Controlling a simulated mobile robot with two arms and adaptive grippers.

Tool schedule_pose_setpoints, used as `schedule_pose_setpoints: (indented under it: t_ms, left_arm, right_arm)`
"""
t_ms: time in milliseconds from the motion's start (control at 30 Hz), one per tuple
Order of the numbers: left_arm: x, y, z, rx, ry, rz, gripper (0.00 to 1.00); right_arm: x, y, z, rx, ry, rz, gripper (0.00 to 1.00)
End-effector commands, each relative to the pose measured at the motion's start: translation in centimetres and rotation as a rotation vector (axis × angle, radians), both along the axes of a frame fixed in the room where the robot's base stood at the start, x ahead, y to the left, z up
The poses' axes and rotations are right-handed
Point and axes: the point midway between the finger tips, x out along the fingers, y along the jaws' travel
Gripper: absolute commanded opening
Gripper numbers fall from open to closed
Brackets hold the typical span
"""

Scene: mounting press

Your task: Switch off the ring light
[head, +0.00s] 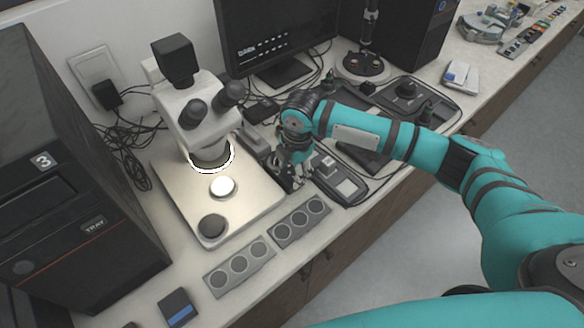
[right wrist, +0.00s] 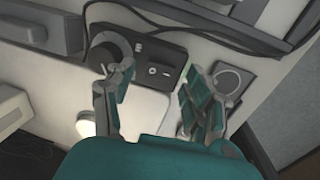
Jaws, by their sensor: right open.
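The ring light (head: 211,160) glows white around the lower end of the microscope head (head: 190,105). It lights the pale base plate (head: 180,185) below. A dark control box (right wrist: 168,66) with a round knob (right wrist: 108,48) and a rocker switch marked with a circle and a line (right wrist: 158,70) shows in the right wrist view. In the head view a grey box (head: 254,142) stands beside the microscope base, partly hidden by my arm. My right gripper (right wrist: 159,70) is open and empty, its fingers on either side of the switch in the picture. My left gripper is not in view.
A device with a small screen (head: 342,178) lies right of my right gripper. Two grey trays with round wells (head: 240,268) lie in front. A monitor (head: 275,35) stands behind, a black machine (head: 70,180) at left. Cables (head: 125,145) run behind the microscope.

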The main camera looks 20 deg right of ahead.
Motion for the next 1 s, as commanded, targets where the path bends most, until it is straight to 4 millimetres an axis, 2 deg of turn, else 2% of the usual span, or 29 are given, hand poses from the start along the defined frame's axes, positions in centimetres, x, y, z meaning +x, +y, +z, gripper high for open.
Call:
schedule_pose_setpoints:
  t_ms: [167,367,767,1000]
  left_arm:
    - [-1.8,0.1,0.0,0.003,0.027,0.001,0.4]
    - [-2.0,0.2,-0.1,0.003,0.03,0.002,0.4]
    - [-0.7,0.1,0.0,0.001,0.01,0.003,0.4]
    - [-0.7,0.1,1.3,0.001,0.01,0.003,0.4]
  right_arm:
    - [0.1,0.0,-0.5,0.0,-0.001,0.0,0.54]
    - [0.1,0.0,-0.5,0.0,-0.001,0.0,0.53]
    - [0.1,0.0,-0.5,-0.001,-0.001,0.0,0.0]
    - [0.4,0.1,-0.2,-0.025,0.058,-0.003,0.0]
